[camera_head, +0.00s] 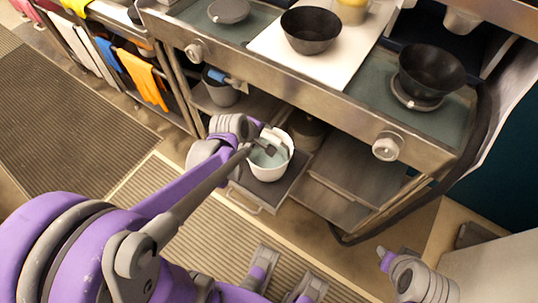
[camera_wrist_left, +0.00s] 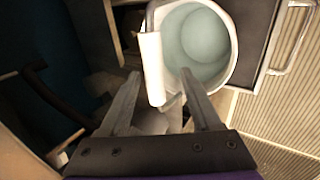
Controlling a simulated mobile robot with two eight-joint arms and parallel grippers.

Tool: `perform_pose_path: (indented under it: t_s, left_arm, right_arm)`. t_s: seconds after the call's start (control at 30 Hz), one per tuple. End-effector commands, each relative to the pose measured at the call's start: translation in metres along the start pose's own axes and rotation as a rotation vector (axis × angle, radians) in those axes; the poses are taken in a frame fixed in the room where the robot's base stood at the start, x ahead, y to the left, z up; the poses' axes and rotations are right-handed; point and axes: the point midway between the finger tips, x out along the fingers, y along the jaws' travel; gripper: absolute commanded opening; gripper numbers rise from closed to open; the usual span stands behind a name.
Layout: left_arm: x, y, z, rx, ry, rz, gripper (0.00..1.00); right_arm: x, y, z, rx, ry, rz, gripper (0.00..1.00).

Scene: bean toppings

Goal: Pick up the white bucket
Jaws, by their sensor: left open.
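The white bucket (camera_head: 268,172) stands on a low pulled-out tray under the counter. In the left wrist view the bucket (camera_wrist_left: 232,62) is at the upper right, seen from above, and its inside looks pale and empty. Its handle has a white cylindrical grip (camera_wrist_left: 152,70) along the left side of the rim. My left gripper (camera_head: 266,149) is open over the bucket. In the wrist view the left gripper (camera_wrist_left: 160,82) has its fingertips on either side of the handle grip, with the right finger overlapping the rim. I cannot tell whether they touch.
The tray (camera_head: 285,190) has a front pull handle. The steel counter (camera_head: 300,90) overhangs behind the bucket. It carries a black bowl (camera_head: 310,30) on a white board and a black pan (camera_head: 430,72). A grey pot (camera_head: 221,92) sits on the shelf at left. Ribbed mats cover the floor.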

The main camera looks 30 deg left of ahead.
Motion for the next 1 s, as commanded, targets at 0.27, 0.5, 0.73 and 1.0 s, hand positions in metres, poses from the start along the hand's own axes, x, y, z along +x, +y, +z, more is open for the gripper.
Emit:
perform_pose_path:
  t_s: [0.27, 0.5, 0.73, 1.0]
  left_arm:
    - [0.037, 0.006, 0.005, 0.001, -0.001, -0.001, 0.64]
    - [0.052, 0.006, 0.005, 0.000, 0.000, 0.000, 0.64]
    - [0.052, 0.007, 0.005, 0.000, 0.000, 0.000, 0.54]
    - [0.052, 0.006, 0.005, 0.000, 0.000, 0.000, 0.05]
  right_arm:
    - [0.010, 0.000, 0.005, 0.000, -0.004, 0.000, 0.32]
    - [0.013, 0.000, 0.006, 0.000, -0.005, 0.000, 0.32]
    - [0.013, 0.000, 0.006, 0.000, -0.005, 0.000, 0.32]
    - [0.013, 0.000, 0.006, 0.000, -0.005, 0.000, 0.32]
